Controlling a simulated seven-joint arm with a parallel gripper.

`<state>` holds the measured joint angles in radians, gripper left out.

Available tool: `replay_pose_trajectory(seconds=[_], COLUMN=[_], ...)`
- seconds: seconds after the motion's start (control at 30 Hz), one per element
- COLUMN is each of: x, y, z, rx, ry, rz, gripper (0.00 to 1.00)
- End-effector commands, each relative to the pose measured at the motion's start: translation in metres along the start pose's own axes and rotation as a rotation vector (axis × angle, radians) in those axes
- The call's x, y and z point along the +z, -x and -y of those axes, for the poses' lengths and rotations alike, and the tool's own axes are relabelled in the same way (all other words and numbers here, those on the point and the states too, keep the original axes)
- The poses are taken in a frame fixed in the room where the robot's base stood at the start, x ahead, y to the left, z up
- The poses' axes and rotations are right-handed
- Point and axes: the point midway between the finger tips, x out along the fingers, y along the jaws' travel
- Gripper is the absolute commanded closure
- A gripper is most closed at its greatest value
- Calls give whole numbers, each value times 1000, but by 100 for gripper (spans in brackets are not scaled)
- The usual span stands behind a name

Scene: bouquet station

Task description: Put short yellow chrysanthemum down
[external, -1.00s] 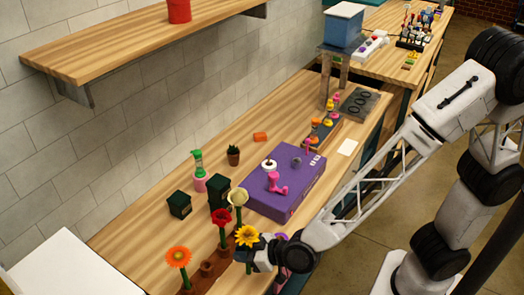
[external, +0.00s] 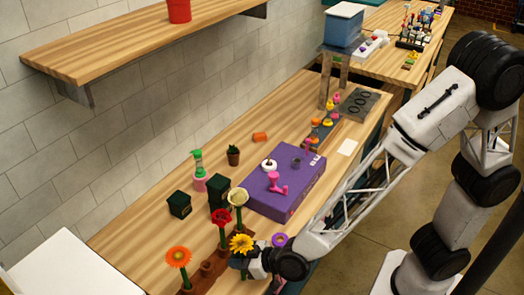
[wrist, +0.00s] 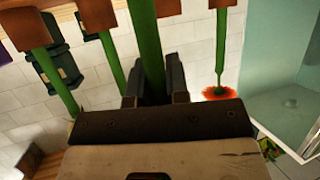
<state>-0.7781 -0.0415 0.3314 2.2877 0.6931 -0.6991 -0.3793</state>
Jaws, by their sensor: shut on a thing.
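The yellow chrysanthemum (external: 241,243) is upright in the external view, at the front end of the table. My gripper (external: 241,262) is just below its head. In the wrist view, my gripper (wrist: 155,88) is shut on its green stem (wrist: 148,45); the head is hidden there. The brown flower holder (external: 209,268) stands left of my gripper. The stem's lower end shows near the brown sockets (wrist: 98,12) in the wrist view. I cannot tell whether it is inside one.
Close by stand a red flower (external: 221,217), a cream flower (external: 237,197) and an orange flower (external: 178,257). A purple flower (external: 279,240) is just right of my gripper. A purple box (external: 290,190) and dark green canisters (external: 180,204) stand farther back.

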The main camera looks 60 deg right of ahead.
Motion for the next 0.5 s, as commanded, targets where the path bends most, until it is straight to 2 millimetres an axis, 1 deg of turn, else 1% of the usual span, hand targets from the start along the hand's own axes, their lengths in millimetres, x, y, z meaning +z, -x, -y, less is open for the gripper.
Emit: replay_pose_trajectory(seconds=[0.07,0.5], x=[3,6], y=[-1,-2], z=[0,0], rx=[0,0], ry=[0,0], rz=[1,1], gripper=[100,100])
